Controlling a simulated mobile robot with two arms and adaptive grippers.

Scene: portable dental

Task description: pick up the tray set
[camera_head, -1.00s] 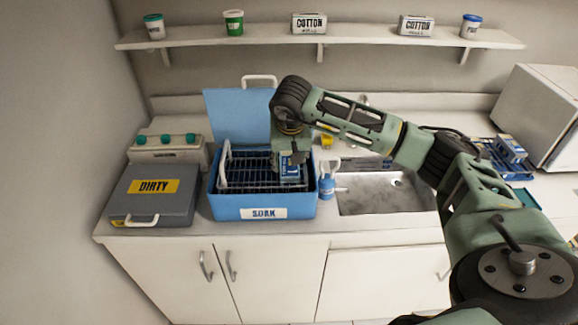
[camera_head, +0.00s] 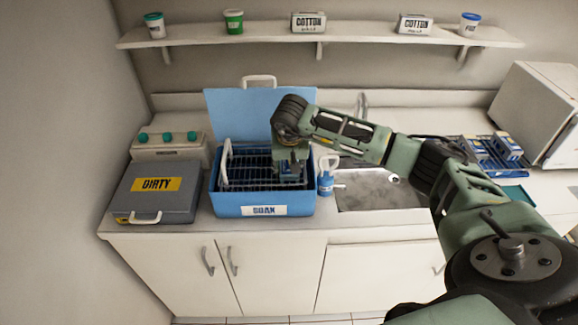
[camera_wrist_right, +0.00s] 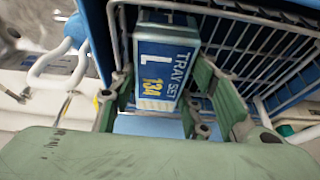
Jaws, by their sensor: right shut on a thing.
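The tray set (camera_wrist_right: 165,58), a blue box with a white-lettered "TRAY SET" face, "L" and a yellow "134" patch, sits in the wire basket (camera_wrist_right: 235,35) in the right wrist view. My right gripper (camera_wrist_right: 163,95) has one green finger on each side of it and is shut on it. In the head view this gripper (camera_head: 291,168) reaches down into the blue tub (camera_head: 228,204) labelled "SOAK", at the right part of its basket, and mostly hides the tray set. My left gripper is not in view.
The tub's blue lid (camera_head: 238,115) stands open behind. A grey "DIRTY" box (camera_head: 180,205) is left of it. A rack (camera_head: 485,165) with blue boxes stands further right.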

